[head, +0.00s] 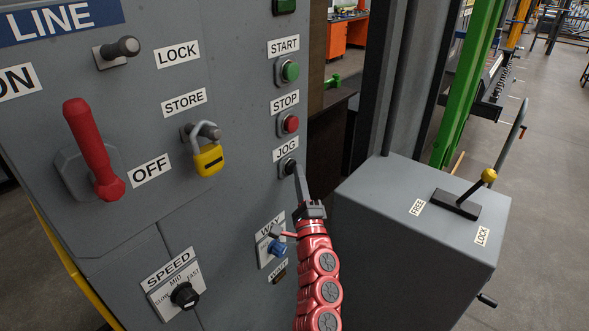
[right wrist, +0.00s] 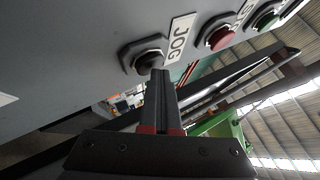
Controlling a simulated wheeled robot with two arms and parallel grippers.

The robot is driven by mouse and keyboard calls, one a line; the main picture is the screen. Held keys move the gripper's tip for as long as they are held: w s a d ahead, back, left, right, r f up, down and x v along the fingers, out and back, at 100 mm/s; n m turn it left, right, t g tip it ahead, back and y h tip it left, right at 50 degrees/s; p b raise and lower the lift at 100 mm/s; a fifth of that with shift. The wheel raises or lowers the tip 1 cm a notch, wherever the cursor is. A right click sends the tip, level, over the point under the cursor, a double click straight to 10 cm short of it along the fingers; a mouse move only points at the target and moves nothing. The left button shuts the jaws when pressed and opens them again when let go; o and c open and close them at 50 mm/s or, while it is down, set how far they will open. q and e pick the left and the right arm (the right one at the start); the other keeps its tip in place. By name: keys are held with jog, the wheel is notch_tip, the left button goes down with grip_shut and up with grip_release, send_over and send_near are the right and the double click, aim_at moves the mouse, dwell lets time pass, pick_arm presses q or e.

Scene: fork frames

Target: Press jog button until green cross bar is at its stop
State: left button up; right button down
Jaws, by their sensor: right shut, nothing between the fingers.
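The JOG button (head: 287,167) is a dark round button in a metal collar on the grey control panel, below the red STOP button. It also shows in the right wrist view (right wrist: 149,60). My right gripper (head: 297,168) is shut and empty, its fingertips at the JOG button. In the right wrist view its tips (right wrist: 161,74) overlap the button's lower edge; I cannot tell whether the button is pressed in. A long green beam (head: 467,85) slants up behind the grey box at right; I cannot tell whether it is the cross bar, and no stop is clear. My left gripper is out of view.
The panel also carries a green START button (head: 290,71), red STOP button (head: 290,123), yellow padlock (head: 208,160), red lever (head: 93,150), blue WAY knob (head: 277,248) and black SPEED knob (head: 185,295).

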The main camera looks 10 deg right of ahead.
jog(key=shift+s, duration=0.1)
dwell(0.6)
jog(key=shift+s+d+p, duration=0.35)
jog(key=shift+s+d, duration=0.2)
jog(key=shift+s, duration=0.1)
jog(key=s+d, duration=0.1)
jog(key=s, duration=0.1)
jog(key=s+d+p, duration=0.1)
jog(key=s+d, duration=0.1)
dwell(0.3)
